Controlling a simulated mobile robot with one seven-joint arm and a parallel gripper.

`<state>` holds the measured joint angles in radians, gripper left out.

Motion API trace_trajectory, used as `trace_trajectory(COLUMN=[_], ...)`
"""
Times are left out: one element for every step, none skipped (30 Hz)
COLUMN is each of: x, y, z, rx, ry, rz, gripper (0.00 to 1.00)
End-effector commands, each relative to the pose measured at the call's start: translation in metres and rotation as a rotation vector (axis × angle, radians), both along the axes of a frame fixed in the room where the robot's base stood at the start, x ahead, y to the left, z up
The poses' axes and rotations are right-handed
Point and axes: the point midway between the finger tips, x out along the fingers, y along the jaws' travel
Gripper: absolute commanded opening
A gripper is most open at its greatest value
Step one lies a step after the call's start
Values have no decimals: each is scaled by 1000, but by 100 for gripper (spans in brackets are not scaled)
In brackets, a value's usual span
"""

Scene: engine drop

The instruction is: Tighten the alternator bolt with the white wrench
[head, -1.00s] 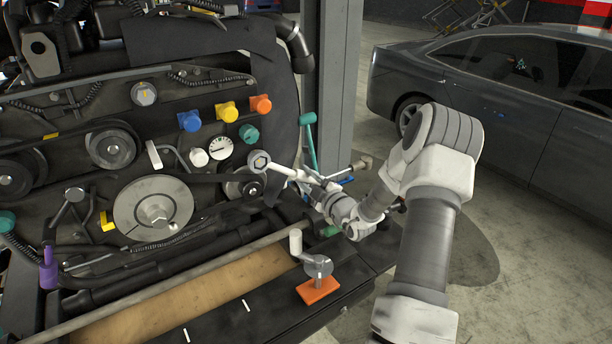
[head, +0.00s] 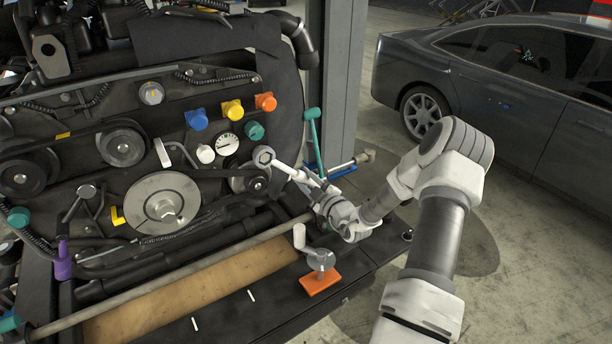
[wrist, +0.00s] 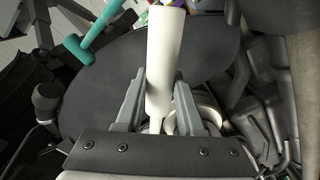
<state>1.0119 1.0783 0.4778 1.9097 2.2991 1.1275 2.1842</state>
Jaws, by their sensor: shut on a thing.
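The white wrench (head: 285,170) has its ring end at a hex-shaped bolt head (head: 264,157) on the right side of the engine front, above the pulley there; this looks like the alternator bolt. The ring appears to be around the bolt. The handle slopes down to the right to my gripper (head: 322,187). In the wrist view, my gripper (wrist: 158,88) is shut on the white handle (wrist: 166,50), which lies between the two grey fingers. The wrench's ring end cannot be made out in the wrist view.
Coloured caps, such as the orange one (head: 265,102), and a round gauge (head: 227,144) sit above the wrench. A teal hammer-like tool (head: 314,135) stands just behind my gripper. An orange-based crank (head: 320,280) sits below. A grey car (head: 510,95) is behind.

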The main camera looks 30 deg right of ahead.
Motion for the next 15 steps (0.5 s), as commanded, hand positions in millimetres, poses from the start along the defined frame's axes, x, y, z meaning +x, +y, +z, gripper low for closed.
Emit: trace_trajectory(x=[0,0,0,0,0,0,0,0,0,-1,-2,-4,-6,-8,-11], y=[0,0,0,0,0,0,0,0,0,0,0,0,-1,-1,-1], z=[1,1,1,1,1,1,1,1,0,1,1,1,1,0,0], rx=[2,2,2,1,1,1,1,1,1,1,1,1,1,1,2], ry=[-1,-1,-2,-2,-2,-2,-3,-3,-3,-2,-2,-2,-2,-2,-2], rz=[0,0,1,1,1,1,0,0,0,-1,-1,-1,-1,-1,-1], gripper=[0,0,0,0,0,0,0,0,0,0,0,0,0,0,0])
